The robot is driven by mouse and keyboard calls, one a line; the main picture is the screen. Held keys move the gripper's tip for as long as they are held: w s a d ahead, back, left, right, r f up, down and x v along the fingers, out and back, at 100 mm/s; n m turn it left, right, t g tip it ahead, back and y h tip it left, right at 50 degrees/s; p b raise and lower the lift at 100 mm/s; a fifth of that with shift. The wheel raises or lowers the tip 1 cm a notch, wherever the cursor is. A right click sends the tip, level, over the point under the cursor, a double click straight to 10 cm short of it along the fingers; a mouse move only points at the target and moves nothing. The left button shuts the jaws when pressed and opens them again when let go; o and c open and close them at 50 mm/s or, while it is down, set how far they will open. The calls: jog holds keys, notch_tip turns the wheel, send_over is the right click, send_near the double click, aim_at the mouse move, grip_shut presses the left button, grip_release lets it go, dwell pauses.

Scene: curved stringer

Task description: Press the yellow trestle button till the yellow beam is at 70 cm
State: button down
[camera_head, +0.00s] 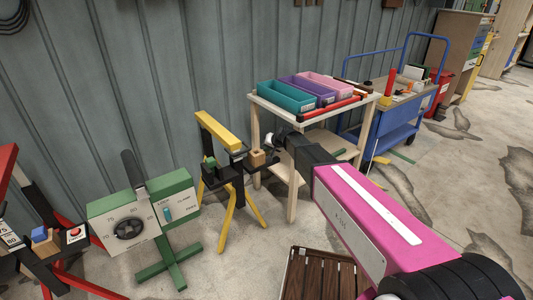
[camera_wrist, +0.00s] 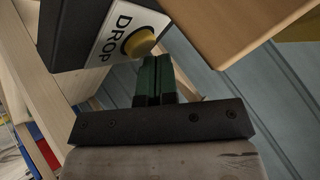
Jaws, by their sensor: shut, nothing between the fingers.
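The yellow trestle stands left of centre in the head view, with its yellow beam (camera_head: 219,131) on top and splayed yellow legs. A dark bracket on it carries a small green block (camera_head: 210,163) and a wooden block (camera_head: 257,158). In the wrist view a round yellow button (camera_wrist: 138,43) sits on a white plate marked DROP. My gripper (camera_wrist: 154,60) is shut and empty, its green-padded fingertips just beside the button. I cannot tell whether they touch it. In the head view the fingertips and button are not clear. No height reading for the yellow beam is legible.
A green stand (camera_head: 138,210) with a dial and lever is left of the trestle. A red trestle's red button (camera_head: 74,232) is at far left. A wooden table (camera_head: 318,139) with coloured bins stands behind my arm. A blue cart (camera_head: 390,125) is further right. A slatted crate (camera_head: 318,278) lies in front.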

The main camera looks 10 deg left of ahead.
jog(key=shift+r, duration=0.1)
jog(key=shift+r, duration=2.95)
